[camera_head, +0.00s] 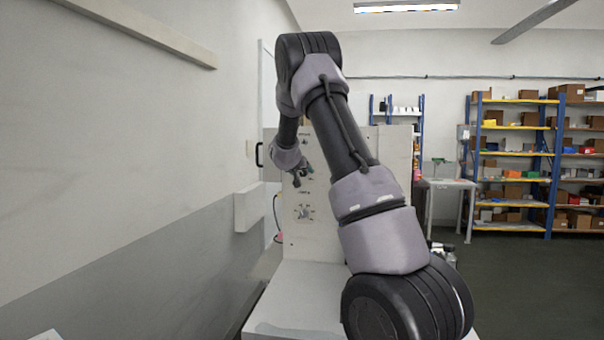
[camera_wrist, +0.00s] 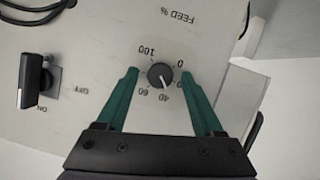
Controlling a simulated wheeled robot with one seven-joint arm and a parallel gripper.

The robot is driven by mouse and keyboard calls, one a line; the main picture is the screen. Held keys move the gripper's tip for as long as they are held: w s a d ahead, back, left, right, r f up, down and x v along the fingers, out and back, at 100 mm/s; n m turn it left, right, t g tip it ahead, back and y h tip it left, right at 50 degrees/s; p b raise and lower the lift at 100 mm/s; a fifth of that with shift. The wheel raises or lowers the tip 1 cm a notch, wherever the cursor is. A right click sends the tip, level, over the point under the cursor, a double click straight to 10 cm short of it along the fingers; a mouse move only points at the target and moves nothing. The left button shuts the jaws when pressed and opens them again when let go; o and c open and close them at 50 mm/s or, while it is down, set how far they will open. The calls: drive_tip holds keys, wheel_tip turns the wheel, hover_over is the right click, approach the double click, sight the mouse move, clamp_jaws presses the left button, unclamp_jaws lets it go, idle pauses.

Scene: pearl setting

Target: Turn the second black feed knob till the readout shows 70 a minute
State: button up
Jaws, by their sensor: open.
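In the wrist view a small round black knob (camera_wrist: 160,75) with a white pointer line sits on a pale panel (camera_wrist: 85,60). The lettering appears upside down and reads FEED %, with marks including 0, 40, 60 and 100. The pointer lies close to the 40 mark. My gripper (camera_wrist: 159,73) is open, its green fingers on either side of the knob with gaps on both sides. The left finger covers part of the scale. In the head view my gripper (camera_head: 303,175) is in front of the upright panel (camera_head: 325,235). I cannot make out a readout.
A black lever switch (camera_wrist: 32,82) marked ON and OFF is left of the knob in the wrist view. In the head view a wall stands close at left, a dial (camera_head: 304,213) sits lower on the panel, and shelves (camera_head: 515,160) stand at the back right.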

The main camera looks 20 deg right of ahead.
clamp_jaws()
drive_tip(key=m, duration=0.1)
drive_tip(key=m+y, duration=0.1)
drive_tip(key=m+t+y, duration=0.1)
drive_tip(key=shift+s+d, duration=0.2)
drive_tip(key=shift+d, duration=0.05)
drive_tip(key=m+t+y, duration=0.1)
drive_tip(key=m, duration=0.2)
drive_tip(key=shift+d+f+t, duration=0.15)
drive_tip(key=shift+t, duration=0.25)
drive_tip(key=m, duration=0.2)
drive_tip(key=m+t+y, duration=0.1)
drive_tip(key=shift+s+f+m+t+y, duration=0.15)
drive_tip(key=shift+m+t+y, duration=0.15)
drive_tip(key=shift+m, duration=0.1)
drive_tip(key=m+t, duration=0.1)
drive_tip(key=m, duration=0.1)
drive_tip(key=m+t, duration=0.1)
drive_tip(key=m, duration=0.1)
drive_tip(key=shift+f+m, duration=0.2)
drive_tip(key=shift+m, duration=0.1)
